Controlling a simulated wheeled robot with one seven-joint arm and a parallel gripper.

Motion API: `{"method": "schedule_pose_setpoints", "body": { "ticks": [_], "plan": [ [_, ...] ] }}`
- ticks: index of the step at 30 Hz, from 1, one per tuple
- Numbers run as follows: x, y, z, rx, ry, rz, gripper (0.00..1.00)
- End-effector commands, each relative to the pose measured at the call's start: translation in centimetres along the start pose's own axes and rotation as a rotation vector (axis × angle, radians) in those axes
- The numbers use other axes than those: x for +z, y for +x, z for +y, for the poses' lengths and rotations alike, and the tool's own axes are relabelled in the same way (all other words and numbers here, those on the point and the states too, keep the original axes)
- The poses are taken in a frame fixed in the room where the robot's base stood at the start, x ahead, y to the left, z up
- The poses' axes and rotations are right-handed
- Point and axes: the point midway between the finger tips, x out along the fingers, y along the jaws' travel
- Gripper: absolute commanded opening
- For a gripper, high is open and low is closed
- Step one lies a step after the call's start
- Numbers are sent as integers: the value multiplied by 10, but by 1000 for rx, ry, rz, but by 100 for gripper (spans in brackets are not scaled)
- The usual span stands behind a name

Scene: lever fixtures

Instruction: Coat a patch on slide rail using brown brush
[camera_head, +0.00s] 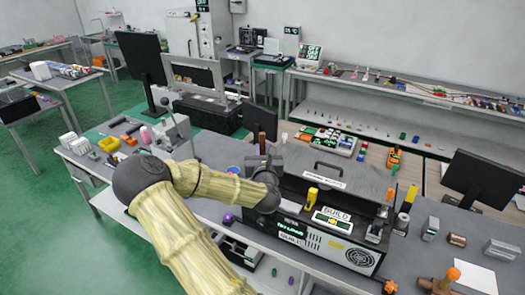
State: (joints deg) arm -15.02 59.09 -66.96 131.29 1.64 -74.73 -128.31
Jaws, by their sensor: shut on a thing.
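I cannot tell for sure which part is the slide rail; a long grey panel with a black handle and a white label (323,175) lies on the fixture box just right of my gripper.
Monitors stand at left (143,58) and right (485,180). Small blocks and cylinders lie at the right; the bench's front edge is near.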

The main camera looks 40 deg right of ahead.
Motion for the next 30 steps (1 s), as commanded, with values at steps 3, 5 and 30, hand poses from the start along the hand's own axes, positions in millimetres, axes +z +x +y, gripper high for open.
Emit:
{"method": "schedule_pose_setpoints", "body": {
  "ticks": [3, 5, 30],
  "plan": [
    [-2, 0, 1, 2, 0, 0, 0],
    [-6, 0, 1, 2, 0, 0, 0],
    [-50, -1, -3, -4, 0, 0, 0]
  ]
}}
